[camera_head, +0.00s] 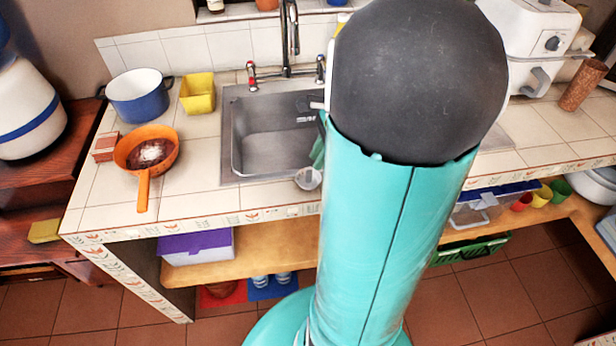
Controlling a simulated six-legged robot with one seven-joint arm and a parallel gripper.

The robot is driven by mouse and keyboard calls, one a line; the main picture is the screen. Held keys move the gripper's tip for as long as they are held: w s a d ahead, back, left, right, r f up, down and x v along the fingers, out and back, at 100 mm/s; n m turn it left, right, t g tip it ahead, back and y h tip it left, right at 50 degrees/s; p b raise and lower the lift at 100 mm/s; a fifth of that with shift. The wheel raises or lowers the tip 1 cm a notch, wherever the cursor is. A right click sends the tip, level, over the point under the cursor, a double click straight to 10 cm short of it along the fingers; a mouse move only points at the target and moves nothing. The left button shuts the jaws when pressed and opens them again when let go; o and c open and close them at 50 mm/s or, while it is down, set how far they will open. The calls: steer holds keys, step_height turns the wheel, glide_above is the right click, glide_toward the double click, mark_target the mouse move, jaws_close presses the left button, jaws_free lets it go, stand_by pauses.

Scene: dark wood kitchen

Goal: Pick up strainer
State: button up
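An orange round vessel with a long handle (147,152) sits on the tiled counter left of the sink, its handle toward the front edge. Its inside is brownish with a pale patch; it looks like a pan or strainer, I cannot tell which. A small whitish round thing (308,178) lies at the sink's front rim, partly hidden beside my arm; it may also be a strainer. My teal and black arm stands large across the middle right. A teal sliver and a small dark part show at its left edge by the sink. My gripper's fingers are hidden behind the arm.
A steel sink (272,150) with a tall faucet (289,35) is set in the counter. A blue pot (139,97) and a yellow container (197,93) stand behind the orange vessel. A white appliance (535,35) stands at right. The counter's front-left is clear.

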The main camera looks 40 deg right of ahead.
mark_target(310, 168)
steer(key=x, duration=0.5)
steer(key=shift+w+a+f, duration=0.2)
steer(key=shift+w+f, duration=0.05)
jaws_close()
